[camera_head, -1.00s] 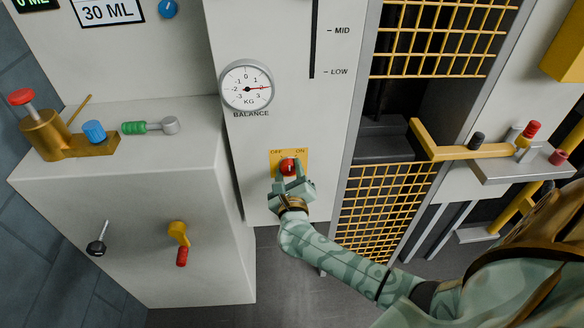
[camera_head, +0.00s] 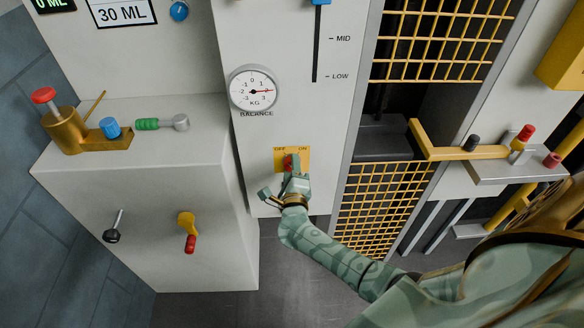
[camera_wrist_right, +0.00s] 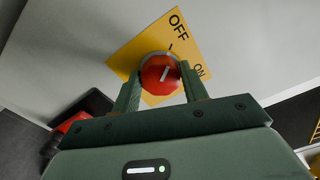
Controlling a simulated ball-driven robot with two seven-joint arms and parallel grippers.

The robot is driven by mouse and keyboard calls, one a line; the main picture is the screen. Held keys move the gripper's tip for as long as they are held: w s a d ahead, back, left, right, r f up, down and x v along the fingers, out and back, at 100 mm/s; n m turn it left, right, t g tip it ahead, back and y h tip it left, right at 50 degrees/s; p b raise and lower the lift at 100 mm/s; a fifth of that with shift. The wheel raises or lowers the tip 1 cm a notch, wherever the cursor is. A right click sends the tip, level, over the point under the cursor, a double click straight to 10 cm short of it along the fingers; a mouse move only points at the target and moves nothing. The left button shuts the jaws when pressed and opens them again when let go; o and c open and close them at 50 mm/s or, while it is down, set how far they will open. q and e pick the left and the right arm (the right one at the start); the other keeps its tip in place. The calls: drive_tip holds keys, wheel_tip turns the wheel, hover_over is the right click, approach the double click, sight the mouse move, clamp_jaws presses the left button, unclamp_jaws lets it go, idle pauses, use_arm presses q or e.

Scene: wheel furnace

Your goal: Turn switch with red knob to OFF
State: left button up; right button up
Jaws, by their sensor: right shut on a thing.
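The red knob (camera_head: 290,163) sits on a yellow plate (camera_head: 306,156) marked OFF at left and ON at right, below the balance dial. My right gripper (camera_head: 291,164) reaches it from below and partly covers it in the head view. In the right wrist view, the red knob (camera_wrist_right: 159,75) lies between the two fingers of my right gripper (camera_wrist_right: 160,88), which is shut on it. A pale line shows on the knob's face. The yellow plate (camera_wrist_right: 130,62) is tilted there, with OFF above the knob and ON to its right. My left gripper is not in view.
The balance dial (camera_head: 254,89) is above the plate, and a slider slot (camera_head: 316,55) is at upper right. A yellow mesh gate (camera_head: 380,205) stands right of the panel. A white cabinet (camera_head: 140,215) with levers juts out at left.

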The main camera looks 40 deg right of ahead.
drive_tip(key=shift+a+f, duration=0.1)
idle(0.3)
drive_tip(key=o, duration=1)
drive_tip(key=shift+s, duration=0.1)
drive_tip(key=p+v, duration=0.2)
drive_tip(key=v, duration=1.4)
drive_tip(key=shift+s+p, duration=0.15)
drive_tip(key=shift+p, duration=0.2)
drive_tip(key=shift+s, duration=0.1)
